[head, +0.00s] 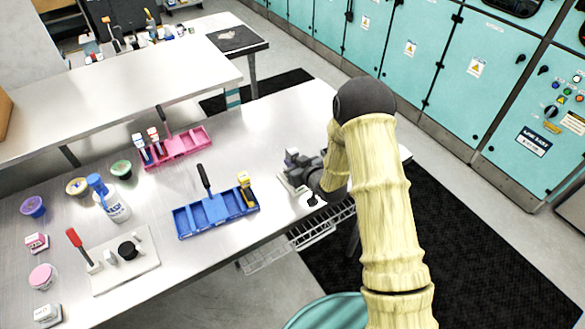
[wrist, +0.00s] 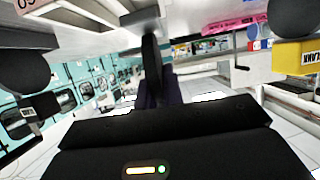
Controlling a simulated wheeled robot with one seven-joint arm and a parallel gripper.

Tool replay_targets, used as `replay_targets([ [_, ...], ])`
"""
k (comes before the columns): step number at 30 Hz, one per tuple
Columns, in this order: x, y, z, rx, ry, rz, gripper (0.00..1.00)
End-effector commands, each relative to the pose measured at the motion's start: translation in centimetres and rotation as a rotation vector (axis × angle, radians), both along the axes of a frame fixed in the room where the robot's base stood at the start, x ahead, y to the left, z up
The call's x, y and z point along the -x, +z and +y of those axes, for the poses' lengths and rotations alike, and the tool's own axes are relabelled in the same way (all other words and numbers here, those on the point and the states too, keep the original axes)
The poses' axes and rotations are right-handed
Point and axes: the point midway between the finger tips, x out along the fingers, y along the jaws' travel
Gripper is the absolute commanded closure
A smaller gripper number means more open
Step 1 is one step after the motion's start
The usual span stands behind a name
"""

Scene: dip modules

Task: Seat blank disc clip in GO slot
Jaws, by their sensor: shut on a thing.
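My gripper (head: 312,180) is at the right end of the steel bench, beside a small grey-and-white device (head: 289,181). It is shut on the disc clip, which shows in the wrist view as a thin dark piece (wrist: 151,60) seen nearly edge-on, with dark purple below it. My gripper and arm hide much of the device and the clip in the head view. I cannot make out the GO slot, nor whether the clip touches it. A yellow block (head: 244,182) stands in the blue caddy's right end; its label, partly cut off, reads "LANK" in the wrist view (wrist: 297,55).
The blue caddy (head: 184,222) with a dark upright handle is left of my gripper. A pink caddy (head: 190,148) stands behind it. A white plate (head: 140,270), a wash bottle (head: 117,208) and several pots are farther left. A wire rack (head: 300,240) hangs at the bench's front edge.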

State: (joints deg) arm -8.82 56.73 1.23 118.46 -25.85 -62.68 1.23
Motion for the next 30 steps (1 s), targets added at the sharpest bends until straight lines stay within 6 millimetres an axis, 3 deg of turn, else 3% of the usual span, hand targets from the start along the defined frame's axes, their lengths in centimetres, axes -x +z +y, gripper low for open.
replay_targets([
  [6, 0.0, -2.5, 0.0, -0.001, 0.001, 0.002, 1.00],
  [20, 0.0, -3.3, 0.0, -0.001, 0.000, -0.001, 1.00],
  [21, 0.0, -3.2, 0.0, -0.001, 0.000, -0.001, 0.85],
  [24, 0.0, -3.2, 0.0, -0.001, 0.000, -0.001, 0.69],
  [30, 0.0, -3.1, 0.0, -0.001, 0.000, -0.001, 0.69],
])
